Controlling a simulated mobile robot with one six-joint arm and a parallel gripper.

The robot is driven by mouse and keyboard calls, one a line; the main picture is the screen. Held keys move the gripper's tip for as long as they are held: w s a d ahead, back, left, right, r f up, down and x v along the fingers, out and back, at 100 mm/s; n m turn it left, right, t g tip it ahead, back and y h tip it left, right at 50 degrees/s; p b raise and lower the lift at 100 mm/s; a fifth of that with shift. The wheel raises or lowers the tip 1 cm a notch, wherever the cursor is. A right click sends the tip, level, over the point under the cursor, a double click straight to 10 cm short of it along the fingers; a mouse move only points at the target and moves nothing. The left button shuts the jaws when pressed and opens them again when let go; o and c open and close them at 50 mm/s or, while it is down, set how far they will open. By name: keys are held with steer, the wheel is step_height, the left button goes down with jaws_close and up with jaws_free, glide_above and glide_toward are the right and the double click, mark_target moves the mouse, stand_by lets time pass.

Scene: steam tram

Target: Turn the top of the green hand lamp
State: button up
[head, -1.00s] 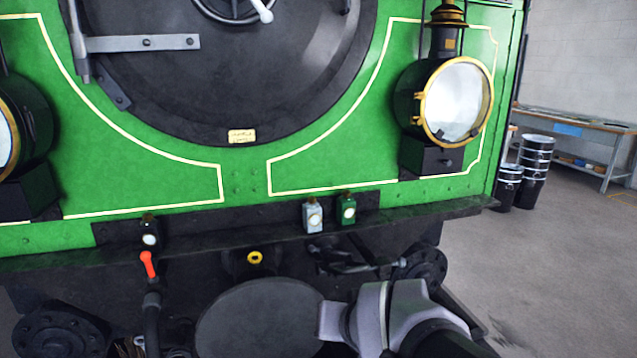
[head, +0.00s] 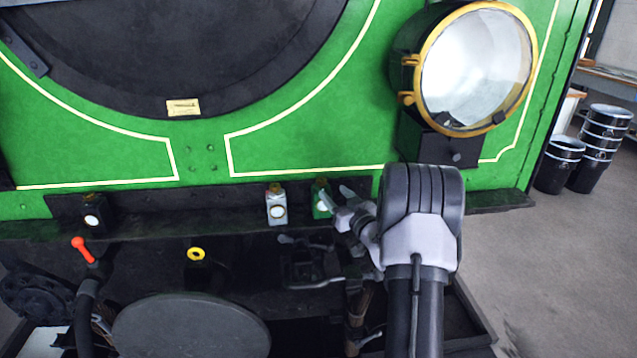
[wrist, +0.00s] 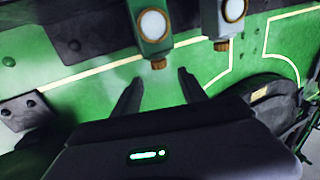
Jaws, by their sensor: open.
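The green hand lamp (head: 319,204) stands on the dark ledge of the engine front, with a round white lens and a small brass top (head: 320,183). My gripper (head: 343,201) is just right of it in the head view and partly covers its right side. In the wrist view, where things appear upside down, the green lamp (wrist: 151,25) hangs from the upper edge with its brass top (wrist: 158,63) towards my gripper (wrist: 157,85). The two fingers are apart and empty. The brass top lies in line with the gap, just beyond the fingertips, with no contact visible.
A grey hand lamp (head: 277,207) stands close to the left, and a black one (head: 93,214) further left. A big headlamp (head: 475,70) is above right. A red-handled lever (head: 84,250) and a round buffer (head: 190,325) are lower left. Black drums (head: 600,145) stand on open floor at right.

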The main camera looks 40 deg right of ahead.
mark_target(324, 183)
steer(key=b+x, duration=0.1)
steer(key=x, duration=0.7)
steer(key=shift+f, duration=0.1)
steer(key=shift+w+d, duration=0.15)
steer(key=shift+w, duration=0.35)
steer(key=shift+c, duration=0.4)
steer(key=shift+b, duration=0.3)
jaws_close()
